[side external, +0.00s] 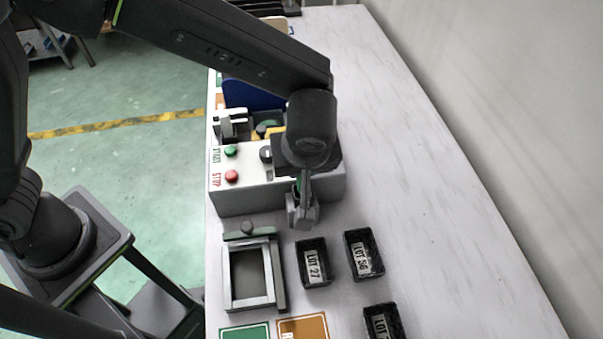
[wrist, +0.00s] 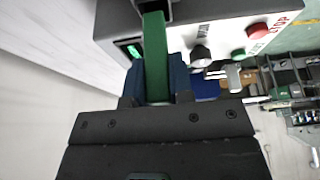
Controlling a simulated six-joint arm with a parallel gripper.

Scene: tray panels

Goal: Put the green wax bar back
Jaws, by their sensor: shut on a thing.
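The green wax bar (wrist: 155,55) lies between the two fingers of my gripper (wrist: 156,72) in the wrist view, and the gripper is shut on it. The bar's far end meets a grey holder (wrist: 178,9) at the top of that view; I cannot tell how deep it sits in it. In the side view, my gripper (side external: 304,186) points down at the front of the white control panel. The fingers hide the rest.
The control panel (side external: 232,200) has a green START button (side external: 231,151), a red STOP button (side external: 232,176) and a black knob (side external: 266,154). A grey framed tray (side external: 231,279) and several black lot bins (side external: 313,281) stand in front. The table's right side is clear.

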